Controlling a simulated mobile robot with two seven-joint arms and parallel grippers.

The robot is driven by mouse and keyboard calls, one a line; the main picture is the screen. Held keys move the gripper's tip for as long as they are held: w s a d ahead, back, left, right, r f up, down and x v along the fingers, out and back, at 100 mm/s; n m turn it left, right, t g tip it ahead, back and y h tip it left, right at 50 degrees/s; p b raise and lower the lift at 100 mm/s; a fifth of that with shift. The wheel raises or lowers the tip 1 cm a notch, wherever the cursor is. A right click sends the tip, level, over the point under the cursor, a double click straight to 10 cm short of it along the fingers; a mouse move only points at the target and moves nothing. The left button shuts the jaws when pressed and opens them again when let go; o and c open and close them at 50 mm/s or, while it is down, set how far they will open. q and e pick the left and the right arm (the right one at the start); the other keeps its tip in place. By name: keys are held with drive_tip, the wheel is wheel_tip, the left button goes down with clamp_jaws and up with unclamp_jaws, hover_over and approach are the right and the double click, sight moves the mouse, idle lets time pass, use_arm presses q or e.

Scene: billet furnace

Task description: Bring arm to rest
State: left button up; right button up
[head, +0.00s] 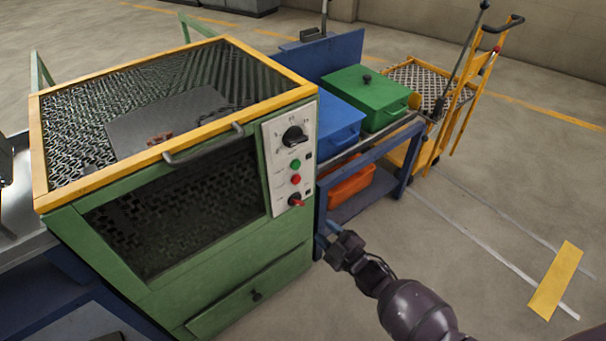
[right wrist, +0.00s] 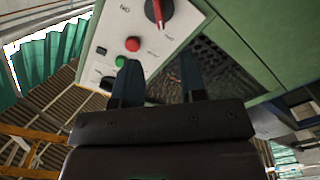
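My right arm (head: 410,305) reaches in from the lower right in the head view. Its gripper (head: 326,237) is in front of the blue bench frame, below and right of the furnace's control panel (head: 291,155). In the right wrist view the two dark fingers of this gripper (right wrist: 161,78) stand apart with nothing between them. The red rotary knob (right wrist: 160,10) and the red and green buttons show beyond the fingertips, with a visible gap. My left gripper cannot be made out in either view.
The green furnace (head: 200,280) has a yellow-edged mesh top and a front handle (head: 204,147). Right of it, a blue bench (head: 372,160) bears a blue box and a green lidded box (head: 364,97), with an orange bin below. A yellow cart (head: 470,90) stands behind.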

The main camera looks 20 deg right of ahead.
use_arm(q)
drive_tip(key=shift+w, duration=0.1)
use_arm(e)
drive_tip(key=s+d+r+m+g+h+p, duration=0.1)
drive_tip(key=s+r+m+g+h+p, duration=0.25)
drive_tip(key=s+r+m, duration=0.5)
use_arm(q)
wheel_tip(320, 180, up, 8)
drive_tip(key=t+p, duration=0.1)
drive_tip(key=p, duration=0.5)
drive_tip(key=shift+w+r, duration=0.2)
drive_tip(key=shift+w, duration=0.05)
use_arm(e)
drive_tip(key=s+d+r+m+g+h, duration=0.1)
drive_tip(key=s+d+r, duration=0.1)
drive_tip(key=s, duration=0.9)
drive_tip(key=s+d+r+m+g+h, duration=0.1)
drive_tip(key=s+d+r+m, duration=0.1)
drive_tip(key=s, duration=0.9)
drive_tip(key=shift+s+d+h, duration=0.3)
drive_tip(key=shift+h, duration=0.05)
drive_tip(key=shift+m+g, duration=0.25)
